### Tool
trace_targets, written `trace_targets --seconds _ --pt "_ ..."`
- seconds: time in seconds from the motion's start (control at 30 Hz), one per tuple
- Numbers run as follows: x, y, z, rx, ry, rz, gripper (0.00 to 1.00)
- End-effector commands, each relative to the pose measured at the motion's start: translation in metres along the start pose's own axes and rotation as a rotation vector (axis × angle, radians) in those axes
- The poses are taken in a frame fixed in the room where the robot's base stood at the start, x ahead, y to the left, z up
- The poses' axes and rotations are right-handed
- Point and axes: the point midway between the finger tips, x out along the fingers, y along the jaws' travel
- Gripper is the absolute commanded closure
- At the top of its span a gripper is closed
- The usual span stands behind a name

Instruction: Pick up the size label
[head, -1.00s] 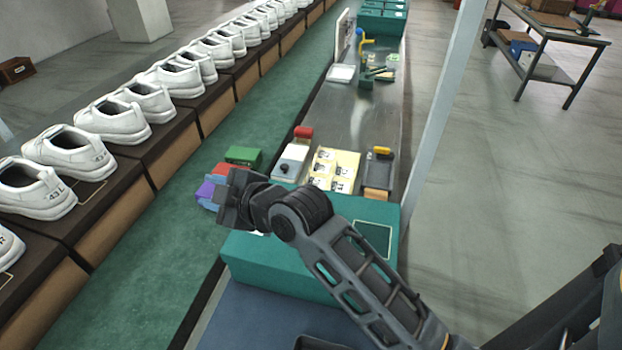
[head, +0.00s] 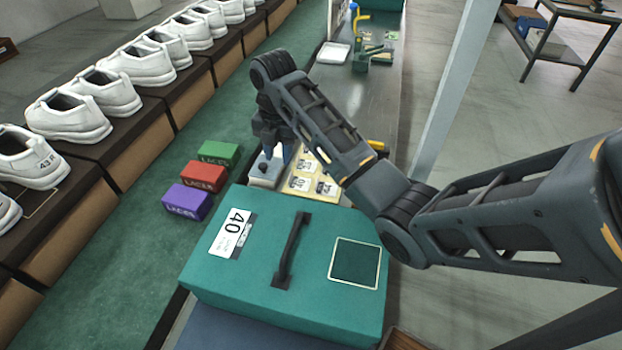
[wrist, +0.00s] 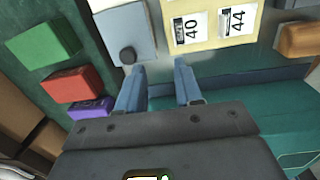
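Several white size labels lie on a yellow sheet (wrist: 212,25). In the wrist view a label reading 40 (wrist: 190,29) lies ahead of my right finger, and a label reading 44 (wrist: 238,19) is to its right. The head view shows the labels (head: 303,183) partly hidden behind my arm. My gripper (wrist: 160,65) is open and empty, its two blue fingers apart, between the grey-blue block with a black knob (wrist: 128,30) and the sheet. In the head view my gripper (head: 278,150) hangs above that block's edge.
A teal shoebox (head: 215,280) with a handle and a 40 marking stands in front. Green (head: 219,153), red (head: 203,176) and purple (head: 187,202) lace boxes sit on the green belt at left. White shoes (head: 68,115) line the left. A pale post (head: 450,90) rises at right.

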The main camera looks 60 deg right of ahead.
Motion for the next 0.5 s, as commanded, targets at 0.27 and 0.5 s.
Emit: trace_targets --seconds 0.27,0.5 --pt "0.015 -0.012 0.007 -0.048 0.029 -0.056 0.65" --pt "0.04 -0.015 0.01 -0.044 0.03 -0.055 0.65"
